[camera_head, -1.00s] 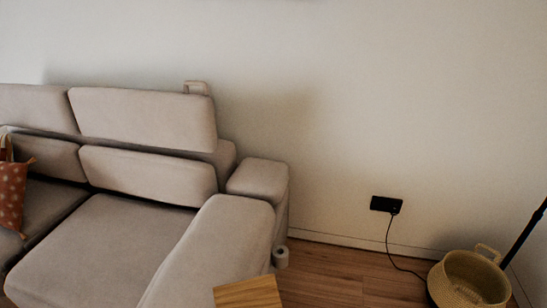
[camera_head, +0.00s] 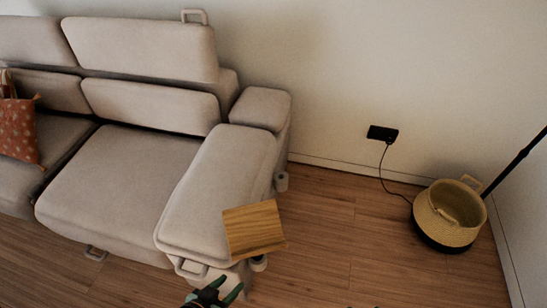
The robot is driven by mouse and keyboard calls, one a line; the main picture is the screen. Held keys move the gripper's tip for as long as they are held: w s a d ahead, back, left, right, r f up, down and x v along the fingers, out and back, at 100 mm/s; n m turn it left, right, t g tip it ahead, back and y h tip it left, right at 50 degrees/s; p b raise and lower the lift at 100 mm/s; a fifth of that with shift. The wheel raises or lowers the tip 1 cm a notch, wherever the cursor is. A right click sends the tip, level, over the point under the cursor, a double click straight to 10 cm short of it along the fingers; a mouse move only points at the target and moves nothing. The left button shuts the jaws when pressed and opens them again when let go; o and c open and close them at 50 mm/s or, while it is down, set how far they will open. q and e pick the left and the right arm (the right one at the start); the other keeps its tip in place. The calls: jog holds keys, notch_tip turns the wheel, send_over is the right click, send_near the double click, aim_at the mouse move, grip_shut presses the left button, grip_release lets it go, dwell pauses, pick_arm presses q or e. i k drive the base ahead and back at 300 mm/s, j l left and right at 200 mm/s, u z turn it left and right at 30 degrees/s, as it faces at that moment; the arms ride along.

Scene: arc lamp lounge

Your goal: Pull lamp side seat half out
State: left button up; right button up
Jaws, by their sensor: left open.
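The beige sofa's lamp side seat (camera_head: 120,190) is the right-hand seat, next to the wide armrest (camera_head: 222,175). A loop handle (camera_head: 96,254) shows low at the seat's front edge. Another handle (camera_head: 190,268) is on the front of the armrest. My left gripper (camera_head: 230,285) is at the bottom edge of the view, just in front of the armrest's front end. Its dark fingers with green parts are spread and hold nothing visible. It is to the right of the seat handle and apart from it.
A wooden tray board (camera_head: 255,230) sits over the armrest's right front side. A woven basket (camera_head: 449,213) and black lamp pole (camera_head: 515,160) stand at right. A black wall socket (camera_head: 382,133) has a cord. Wood floor (camera_head: 340,255) is clear between.

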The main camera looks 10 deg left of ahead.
aim_at(112, 197)
jog(key=u, duration=2.25)
jog(key=z, duration=0.6)
jog(key=i+j+z, duration=0.15)
jog(key=j+z, duration=0.25)
jog(key=i+j+z, duration=0.1)
jog(key=j+z, duration=0.4)
jog(key=j, duration=0.35)
jog(key=i+j+z, duration=0.1)
jog(key=j, duration=0.35)
